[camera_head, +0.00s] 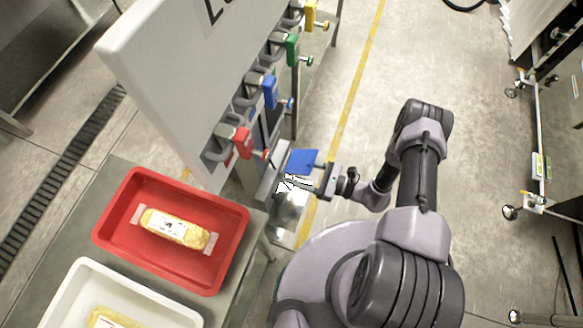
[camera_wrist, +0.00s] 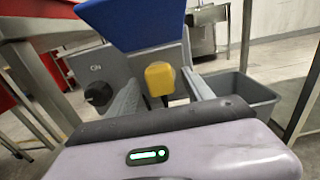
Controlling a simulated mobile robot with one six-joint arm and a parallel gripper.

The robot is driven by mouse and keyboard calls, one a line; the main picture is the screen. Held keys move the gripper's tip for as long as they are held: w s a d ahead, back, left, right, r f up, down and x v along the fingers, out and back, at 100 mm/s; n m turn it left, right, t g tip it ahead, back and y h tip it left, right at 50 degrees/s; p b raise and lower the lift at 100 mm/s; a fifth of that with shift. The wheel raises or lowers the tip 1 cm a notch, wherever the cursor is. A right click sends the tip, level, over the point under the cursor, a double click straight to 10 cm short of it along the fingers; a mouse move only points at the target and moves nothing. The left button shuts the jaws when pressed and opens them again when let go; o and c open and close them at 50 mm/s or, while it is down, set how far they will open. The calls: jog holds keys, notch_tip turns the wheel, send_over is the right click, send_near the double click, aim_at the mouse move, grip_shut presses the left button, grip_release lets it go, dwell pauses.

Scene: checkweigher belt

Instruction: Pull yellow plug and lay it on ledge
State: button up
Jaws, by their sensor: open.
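My gripper (camera_wrist: 163,92) is open, with one finger on each side of the plug and visible gaps between. I cannot tell how deep the fingers reach around it. In the head view my gripper (camera_head: 303,186) is beside the blue part (camera_head: 302,161), and the plug is hidden. I cannot tell for sure which surface is the ledge.
A black knob (camera_wrist: 98,94) sits left of the plug. In the head view, a white panel (camera_head: 180,75) carries red, blue, green and yellow fittings. A red tray (camera_head: 115,238) holds a yellow pack (camera_head: 174,229); a white tray (camera_head: 62,290) is nearer.

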dwell(0.7)
grip_shut()
jog(key=shift+d, duration=0.1)
jog(key=shift+b+v, duration=0.65)
jog(key=shift+v, duration=2.3)
